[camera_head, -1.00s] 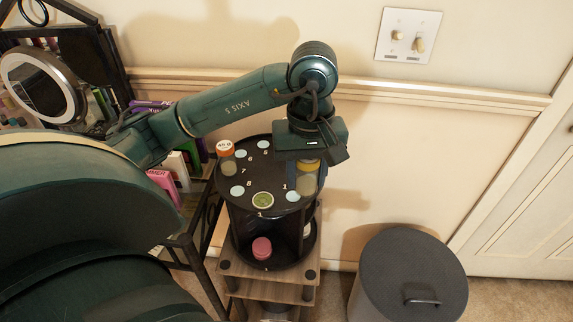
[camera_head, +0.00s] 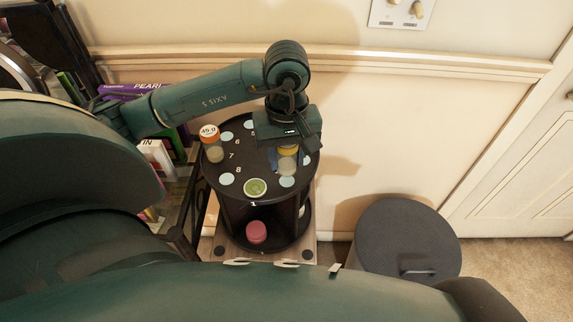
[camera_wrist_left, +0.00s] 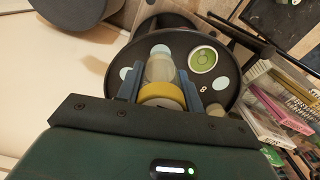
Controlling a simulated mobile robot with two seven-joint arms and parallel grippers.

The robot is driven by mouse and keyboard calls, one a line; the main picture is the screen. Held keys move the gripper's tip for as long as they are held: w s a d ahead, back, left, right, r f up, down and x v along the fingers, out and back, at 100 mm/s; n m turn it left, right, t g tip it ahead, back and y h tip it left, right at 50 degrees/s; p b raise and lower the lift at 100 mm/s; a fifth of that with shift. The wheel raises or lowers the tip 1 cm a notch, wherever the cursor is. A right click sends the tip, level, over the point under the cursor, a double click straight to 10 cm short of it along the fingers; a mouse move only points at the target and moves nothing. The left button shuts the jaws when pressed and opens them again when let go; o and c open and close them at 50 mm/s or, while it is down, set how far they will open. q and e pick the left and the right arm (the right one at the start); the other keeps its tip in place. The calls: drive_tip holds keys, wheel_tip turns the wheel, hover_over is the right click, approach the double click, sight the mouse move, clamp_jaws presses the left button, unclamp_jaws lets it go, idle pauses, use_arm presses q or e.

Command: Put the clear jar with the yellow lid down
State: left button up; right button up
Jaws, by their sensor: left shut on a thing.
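The clear jar with the yellow lid (camera_head: 287,160) is in my left gripper (camera_head: 287,148), over the right part of the black round rack's top (camera_head: 257,166). In the left wrist view, the jar (camera_wrist_left: 160,72) stands between the two blue fingers of my left gripper (camera_wrist_left: 163,92), with its yellow lid toward the camera. The gripper is shut on it. I cannot tell whether the jar's base touches the top. A pale blue spot (camera_head: 287,182) lies just in front of the jar. My right gripper is not in view.
An orange-lidded jar (camera_head: 211,144) stands at the top's left. A green-topped jar (camera_head: 255,187) is at the front, by the number 1. A pink jar (camera_head: 256,233) is on the lower shelf. A dark bin (camera_head: 405,245) stands at right, books (camera_head: 155,158) at left.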

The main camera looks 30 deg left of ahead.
sight(287, 168)
use_arm(q)
drive_tip(key=shift+f, duration=1.8)
drive_tip(key=shift+f, duration=0.15)
drive_tip(key=o, duration=1)
